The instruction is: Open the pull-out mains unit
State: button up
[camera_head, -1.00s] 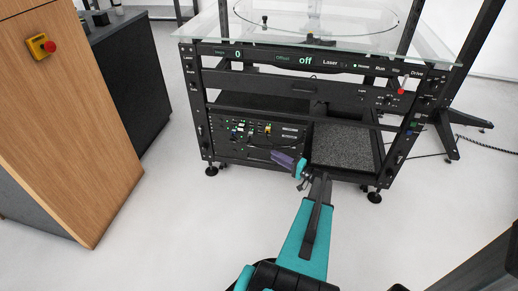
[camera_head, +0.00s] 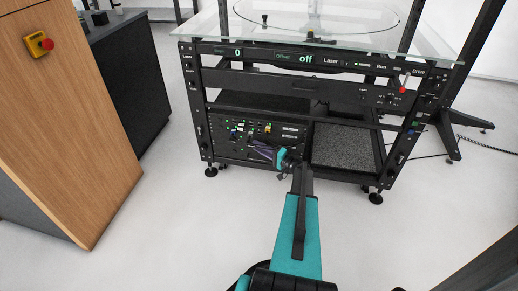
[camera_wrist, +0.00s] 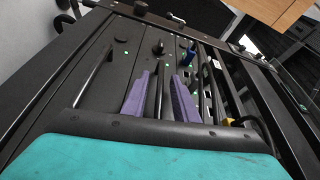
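The mains unit is the dark panel (camera_head: 224,146) with small switches and coloured connectors, low on the left of the turntable frame. It looks flush with the frame. In the wrist view its face (camera_wrist: 124,62) shows a knob (camera_wrist: 158,48), a blue plug (camera_wrist: 189,56) and a slim black bar on the left (camera_wrist: 94,76). My gripper (camera_head: 257,147) is at the panel's right half. Its purple fingers are apart in the wrist view (camera_wrist: 160,76), with a slim dark bar (camera_wrist: 158,97) between them. I cannot tell whether they touch the bar.
Right of the panel is an open bay with a grey speckled floor (camera_head: 343,150). A glass top (camera_head: 330,38) overhangs the frame. A wooden cabinet (camera_head: 65,120) with a red button stands at left. The white floor in front is clear.

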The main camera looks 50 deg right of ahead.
grip_shut()
dwell(1.4)
